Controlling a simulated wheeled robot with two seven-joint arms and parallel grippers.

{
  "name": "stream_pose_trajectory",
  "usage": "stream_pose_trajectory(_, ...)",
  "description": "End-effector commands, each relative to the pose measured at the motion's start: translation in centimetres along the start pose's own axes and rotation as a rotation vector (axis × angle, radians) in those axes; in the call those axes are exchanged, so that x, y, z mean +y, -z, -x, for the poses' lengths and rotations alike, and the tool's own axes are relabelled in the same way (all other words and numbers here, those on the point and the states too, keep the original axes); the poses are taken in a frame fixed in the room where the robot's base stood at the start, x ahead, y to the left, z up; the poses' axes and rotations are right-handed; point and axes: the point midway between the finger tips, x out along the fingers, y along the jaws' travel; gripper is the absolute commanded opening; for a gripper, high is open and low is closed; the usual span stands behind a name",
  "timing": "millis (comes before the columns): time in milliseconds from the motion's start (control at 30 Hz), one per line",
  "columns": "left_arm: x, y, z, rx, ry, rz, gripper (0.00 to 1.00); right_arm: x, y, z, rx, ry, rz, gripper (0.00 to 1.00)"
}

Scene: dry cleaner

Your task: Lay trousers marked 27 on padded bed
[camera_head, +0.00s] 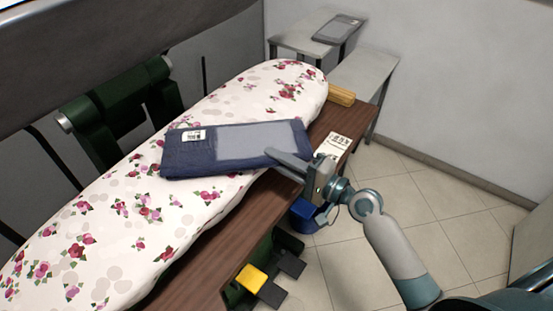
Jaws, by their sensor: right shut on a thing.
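The folded dark blue trousers (180,157) with a paler grey panel lie across the floral padded bed (110,225). A white tag (193,136) is on their left end; its number is too small to read. My right gripper (288,160) is shut on the near right edge of the trousers, and its arm comes in from the lower right. The right end of the trousers reaches past the bed's near edge. I cannot tell whether their whole underside touches the bed. My left gripper is not in view.
A brown wooden ledge (190,275) runs along the bed's near side, with a white card (333,145) and a yellow block (341,95) on it. Another folded garment (338,29) lies on a grey table at the back. Yellow (251,278) and dark pedals sit below.

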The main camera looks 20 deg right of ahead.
Motion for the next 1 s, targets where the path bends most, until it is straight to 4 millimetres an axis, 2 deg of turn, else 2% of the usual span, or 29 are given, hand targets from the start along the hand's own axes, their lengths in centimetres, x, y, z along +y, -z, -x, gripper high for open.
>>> stream_pose_trajectory(400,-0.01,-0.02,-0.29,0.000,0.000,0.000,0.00,0.31,0.02,-0.02,0.001,0.003,0.001,0.00)
stream_pose_trajectory(433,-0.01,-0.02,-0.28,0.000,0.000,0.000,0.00,0.43,0.00,-0.01,0.000,0.001,0.001,0.19)
stream_pose_trajectory(500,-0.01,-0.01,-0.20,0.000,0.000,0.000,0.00,0.35,0.00,-0.01,0.000,0.001,0.001,0.35)
stream_pose_trajectory(1000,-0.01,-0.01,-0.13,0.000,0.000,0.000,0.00,0.19,0.04,0.39,0.001,-0.001,0.001,0.35)
